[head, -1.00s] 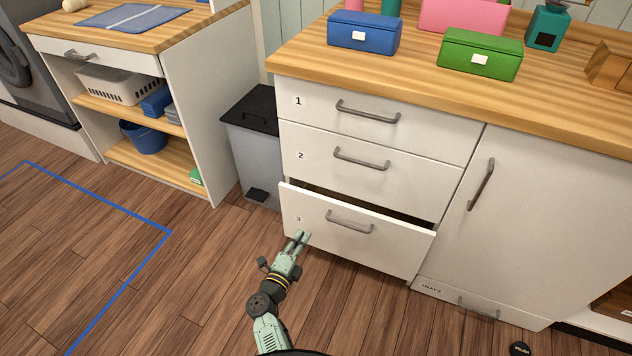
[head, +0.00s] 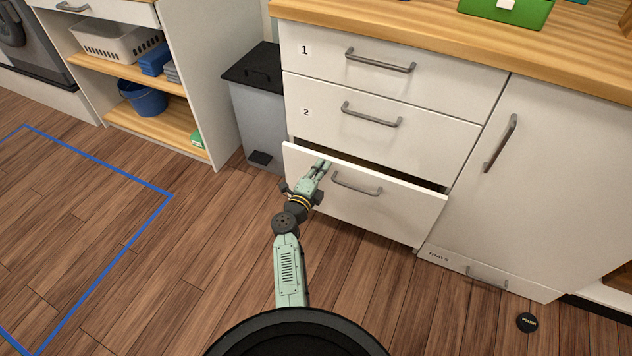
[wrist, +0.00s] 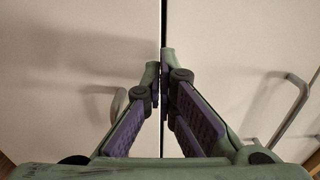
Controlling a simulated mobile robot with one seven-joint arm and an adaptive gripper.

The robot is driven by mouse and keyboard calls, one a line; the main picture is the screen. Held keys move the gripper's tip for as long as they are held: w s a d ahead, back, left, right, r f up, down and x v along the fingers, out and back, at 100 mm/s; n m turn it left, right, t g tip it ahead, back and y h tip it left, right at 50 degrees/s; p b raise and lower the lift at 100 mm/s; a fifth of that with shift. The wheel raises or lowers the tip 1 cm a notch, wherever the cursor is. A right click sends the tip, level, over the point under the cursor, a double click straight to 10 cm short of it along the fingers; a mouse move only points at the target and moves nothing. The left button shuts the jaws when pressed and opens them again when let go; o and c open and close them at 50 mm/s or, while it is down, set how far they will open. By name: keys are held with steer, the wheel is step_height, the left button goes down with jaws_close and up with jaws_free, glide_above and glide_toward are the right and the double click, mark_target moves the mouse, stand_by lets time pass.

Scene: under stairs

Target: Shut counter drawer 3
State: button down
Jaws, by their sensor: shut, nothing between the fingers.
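Counter drawer 3 (head: 405,207) is the bottom white drawer of the counter. It stands part way open, with a dark gap showing along its top edge. Its grey bar handle (head: 357,183) is in the middle of the front. My gripper (head: 324,166) is shut and empty, at the upper left part of the drawer front, left of the handle. It hides the number label. I cannot tell whether the fingertips touch the front. In the wrist view the closed fingers (wrist: 165,72) point at pale panels split by a dark gap, with a handle on each side.
Drawer 1 (head: 430,88) and drawer 2 (head: 425,138) above are shut. A grey bin (head: 258,118) stands left of the drawers. A cupboard door (head: 560,170) is at the right. The floor at left is clear.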

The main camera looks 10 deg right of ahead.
steer(key=shift+w+d, duration=0.15)
steer(key=shift+w, duration=0.15)
steer(key=x, duration=0.2)
steer(key=shift+w+d, duration=0.2)
steer(key=shift+s, duration=0.1)
stand_by(0.4)
